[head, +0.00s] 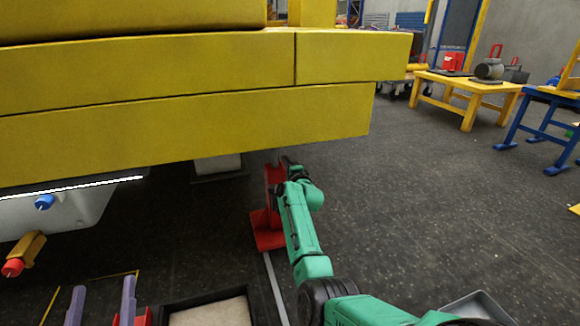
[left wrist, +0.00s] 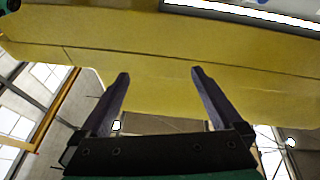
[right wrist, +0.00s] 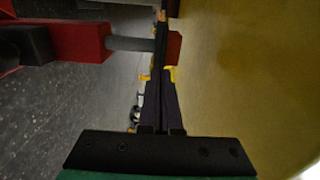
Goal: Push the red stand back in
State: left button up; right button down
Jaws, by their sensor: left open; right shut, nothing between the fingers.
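The red stand (head: 268,228) is upright on the dark floor beneath the end of the yellow boom (head: 200,115). In the right wrist view the red stand (right wrist: 80,42) lies left of the fingers, with a grey rod and a red end block (right wrist: 174,48) reaching across near the fingertips. My right gripper (right wrist: 161,82) is shut and empty, close beside the yellow boom; I cannot tell whether it touches the stand. In the head view my right arm partly covers the stand. My left gripper (head: 101,298) is open and empty at the lower left; its fingers (left wrist: 160,75) point at the boom's underside.
A grey metal strip (head: 275,290) runs along the floor from the stand. A black-edged tray (head: 180,308) is at the bottom. A yellow table (head: 463,85) and a blue one (head: 548,100) stand at the back right.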

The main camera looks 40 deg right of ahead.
pick_arm(q)
jog(key=s+f+g+p, duration=0.1)
jog(key=s+f+g, duration=0.2)
jog(key=f, duration=0.5)
jog(key=s+d+f+g+y, duration=0.1)
jog(key=s+f+g, duration=0.2)
jog(key=s+f, duration=0.2)
jog(key=s+f+n+g+p, duration=0.1)
jog(key=s+f, duration=0.3)
jog(key=f, duration=0.7)
jog(key=shift+s+d+f+g+y+p, duration=0.3)
jog(key=shift+s+d+g+p, duration=0.1)
jog(key=shift+g, duration=0.5)
pick_arm(e)
jog(key=v, duration=0.4)
jog(key=shift+s+a, duration=0.1)
jog(key=shift+s, duration=0.25)
